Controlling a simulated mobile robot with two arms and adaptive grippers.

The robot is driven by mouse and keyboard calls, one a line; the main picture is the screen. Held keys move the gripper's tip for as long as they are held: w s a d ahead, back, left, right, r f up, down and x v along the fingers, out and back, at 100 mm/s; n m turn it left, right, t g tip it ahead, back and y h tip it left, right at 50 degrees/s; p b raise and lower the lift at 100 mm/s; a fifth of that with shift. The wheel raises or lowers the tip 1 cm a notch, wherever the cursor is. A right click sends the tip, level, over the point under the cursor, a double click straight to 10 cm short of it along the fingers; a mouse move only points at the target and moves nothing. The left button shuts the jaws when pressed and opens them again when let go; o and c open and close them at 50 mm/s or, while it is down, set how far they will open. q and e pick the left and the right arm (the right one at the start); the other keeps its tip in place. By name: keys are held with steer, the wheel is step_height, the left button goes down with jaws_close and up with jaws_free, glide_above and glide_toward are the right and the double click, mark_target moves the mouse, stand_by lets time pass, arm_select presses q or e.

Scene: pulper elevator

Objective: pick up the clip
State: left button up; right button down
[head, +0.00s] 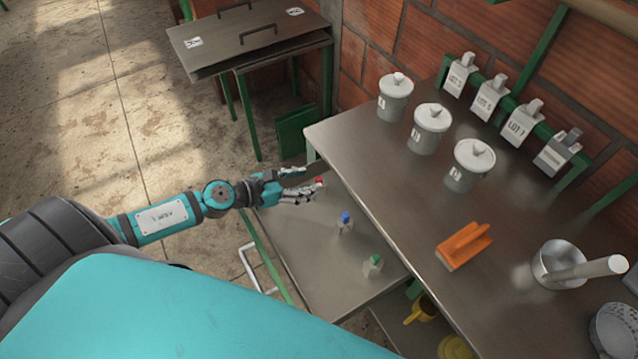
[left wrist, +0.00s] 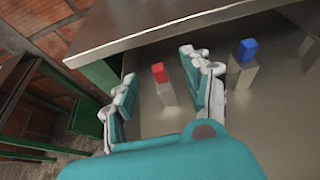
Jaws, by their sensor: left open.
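No thing here is plainly marked as the clip. Small pale pieces with coloured tops stand on the lower shelf: one red-topped (head: 319,181), one blue-topped (head: 345,220) and one green-topped (head: 374,264). My left gripper (head: 308,182) is open at the red-topped piece, by the upper table's corner. In the left wrist view the red-topped piece (left wrist: 160,74) shows between the spread fingers (left wrist: 166,68), with no clear contact. The blue-topped piece (left wrist: 247,51) stands to the right, outside the fingers. My right gripper is not in view.
The upper steel table (head: 400,170) overhangs the lower shelf (head: 300,235); its edge (left wrist: 180,35) passes close beyond my fingers. It bears several lidded pots (head: 428,130), an orange piece (head: 463,248) and a mortar (head: 556,265). Lot-marked tags (head: 488,97) hang on a rail behind.

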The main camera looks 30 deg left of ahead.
mark_target(317, 179)
arm_select(q)
steer(key=x, duration=0.5)
steer(key=shift+w+a+f+p, duration=0.15)
steer(key=shift+f+p, duration=0.15)
steer(key=shift+p, duration=0.05)
jaws_close()
